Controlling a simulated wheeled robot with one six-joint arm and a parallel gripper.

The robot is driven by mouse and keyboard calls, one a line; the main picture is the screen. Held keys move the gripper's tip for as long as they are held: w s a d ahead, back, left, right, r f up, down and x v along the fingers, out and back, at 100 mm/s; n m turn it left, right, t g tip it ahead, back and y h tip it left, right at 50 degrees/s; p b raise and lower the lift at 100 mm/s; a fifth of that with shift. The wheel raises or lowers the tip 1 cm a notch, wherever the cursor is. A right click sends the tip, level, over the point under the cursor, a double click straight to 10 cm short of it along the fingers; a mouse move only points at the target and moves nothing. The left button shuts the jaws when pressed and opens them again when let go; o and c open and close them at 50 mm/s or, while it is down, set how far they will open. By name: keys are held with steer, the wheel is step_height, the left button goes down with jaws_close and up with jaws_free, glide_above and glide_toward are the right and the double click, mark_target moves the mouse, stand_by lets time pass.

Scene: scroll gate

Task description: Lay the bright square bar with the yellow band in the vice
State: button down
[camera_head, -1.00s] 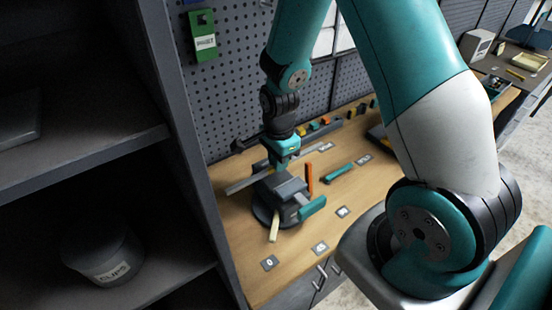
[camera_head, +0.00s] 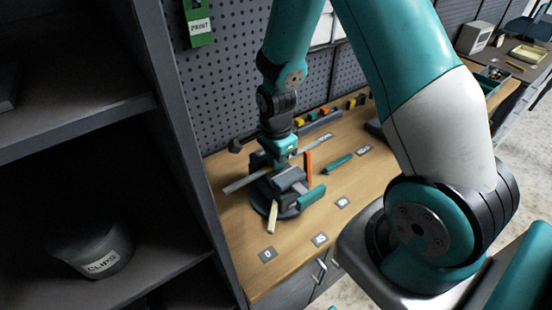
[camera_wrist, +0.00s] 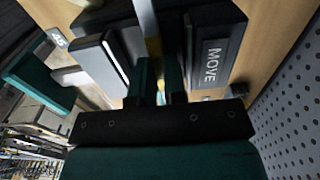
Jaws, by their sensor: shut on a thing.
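My gripper (camera_head: 281,166) is shut on the bright square bar (camera_head: 242,182), directly over the vice (camera_head: 289,181). The bar runs sideways and sticks out to the left of the vice. In the wrist view the bar (camera_wrist: 144,14) runs up the picture from between my fingers (camera_wrist: 160,82), with its yellow band (camera_wrist: 153,47) just beyond the fingertips.
A teal handle (camera_head: 312,196), a cream stick (camera_head: 272,217) and an orange strip (camera_head: 308,166) are close around the vice. A teal bar (camera_head: 339,162) lies on the bench (camera_head: 235,228). Shelving (camera_head: 190,165) stands left; pegboard (camera_head: 228,80) is behind.

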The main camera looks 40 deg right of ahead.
steer(key=shift+f, duration=0.3)
steer(key=c, duration=1.1)
jaws_free()
step_height(320, 180, up, 18)
steer(key=b, duration=0.2)
steer(key=shift+f+b, duration=0.25)
steer(key=shift+b, duration=0.1)
steer(key=shift+s, duration=0.1)
